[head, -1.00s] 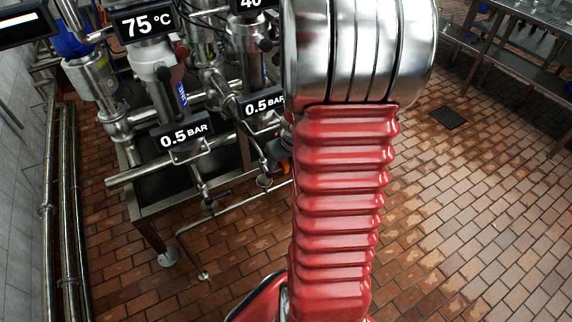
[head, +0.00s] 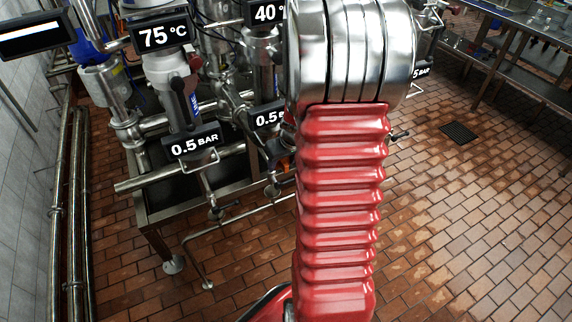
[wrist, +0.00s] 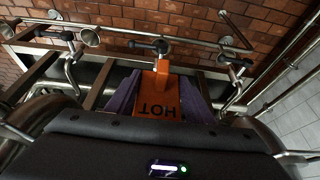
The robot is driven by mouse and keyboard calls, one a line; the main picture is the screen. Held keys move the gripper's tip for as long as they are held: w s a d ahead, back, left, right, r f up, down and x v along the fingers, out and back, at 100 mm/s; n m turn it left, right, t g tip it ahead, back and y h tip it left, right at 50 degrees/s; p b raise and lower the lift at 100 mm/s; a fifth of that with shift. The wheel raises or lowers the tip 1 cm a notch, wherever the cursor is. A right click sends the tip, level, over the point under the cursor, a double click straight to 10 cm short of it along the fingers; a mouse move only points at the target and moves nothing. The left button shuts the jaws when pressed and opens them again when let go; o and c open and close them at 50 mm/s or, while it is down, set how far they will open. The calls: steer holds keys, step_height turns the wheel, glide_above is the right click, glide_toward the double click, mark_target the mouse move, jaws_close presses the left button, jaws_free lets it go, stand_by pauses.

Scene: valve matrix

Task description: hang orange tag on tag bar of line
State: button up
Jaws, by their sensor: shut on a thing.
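The orange tag (wrist: 166,98) is in the wrist view, with the word HOT upside down on it. My gripper (wrist: 160,88) is shut on it, with a dark purple finger on each side. The tag is just in front of a horizontal metal pipe and a dark-ended fitting (wrist: 150,44); I cannot tell whether they touch. In the head view my red arm hides the gripper and tag. I cannot say for certain which bar is the tag bar; a small wire bracket (head: 208,186) hangs below a 0.5 BAR display (head: 194,146).
The pipe rack (head: 150,212) stands at left, with a 75 °C display (head: 163,37) and a 40° display (head: 267,13). Pipes run along the left wall (head: 75,190). A steel table (head: 480,48) stands at back right. The brick floor (head: 460,230) at right is clear, with a drain (head: 458,132).

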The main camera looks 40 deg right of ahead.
steer(key=shift+w+f, duration=0.1)
steer(key=shift+w, duration=0.15)
steer(key=shift+f, duration=0.5)
steer(key=o, duration=1.3)
steer(key=shift+s+r, duration=0.1)
steer(key=shift+v, duration=6.7)
steer(key=shift+s, duration=0.1)
